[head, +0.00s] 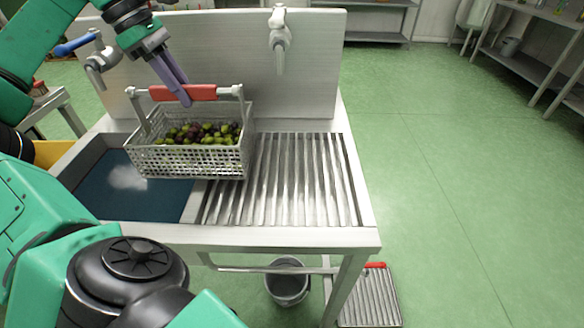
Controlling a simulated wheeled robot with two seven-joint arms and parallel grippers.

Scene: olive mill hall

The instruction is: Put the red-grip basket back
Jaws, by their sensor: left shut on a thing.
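The red-grip basket (187,160) is a pale perforated metal basket with a red handle grip (203,92) on top. It holds green and dark olives (205,133). My left gripper (185,97) comes down from the upper left, shut on the red grip. The basket is over the line between the water-filled basin (115,199) on the left and the ribbed drainboard (285,185) on the right. I cannot tell whether its bottom touches the sink unit. My right gripper is not in view.
A blue-handled tap (97,60) and a second spout (279,40) stand at the splashback (310,65). Below are a grey bucket (288,281) and a ribbed rack with a red end (370,297). The green floor to the right is clear up to the shelves.

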